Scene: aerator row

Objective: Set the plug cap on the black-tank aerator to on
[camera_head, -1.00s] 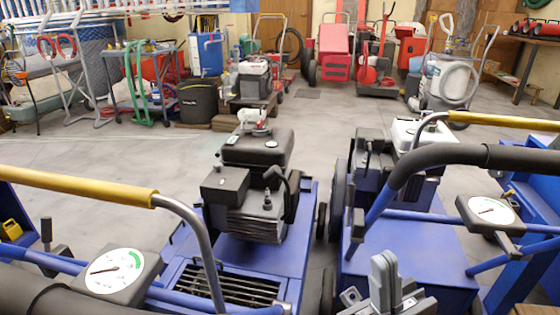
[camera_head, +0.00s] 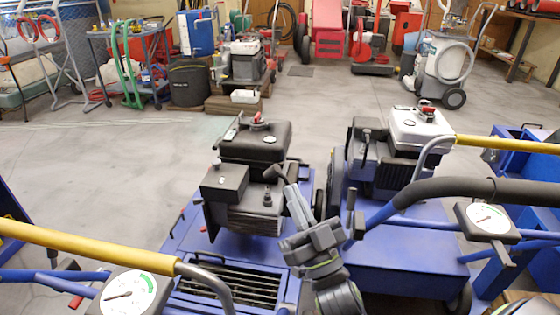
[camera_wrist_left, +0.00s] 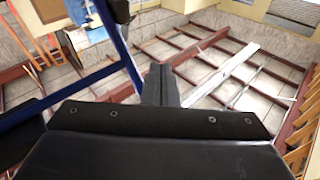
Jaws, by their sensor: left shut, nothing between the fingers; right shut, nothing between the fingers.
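The black-tank aerator (camera_head: 238,217) stands at centre in the head view, with a black fuel tank (camera_head: 257,142) and red filler cap on its dark engine. A small black elbow-shaped piece (camera_head: 277,172), possibly the plug cap, sits at the engine's right side. I cannot tell whether it is seated on the plug. My right gripper (camera_head: 291,188) is shut and empty, its fingertips just right of the engine and pointing up. Whether it touches anything is unclear. My left gripper (camera_wrist_left: 160,70) shows shut and empty in the left wrist view, facing a background of walls and reddish beams; it is outside the head view.
A white-tank aerator (camera_head: 418,128) stands close on the right. Yellow-and-grey handlebars (camera_head: 90,247) and a dial gauge (camera_head: 130,295) are in the left foreground, another gauge (camera_head: 487,218) at right. Open grey floor (camera_head: 110,165) lies behind and left.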

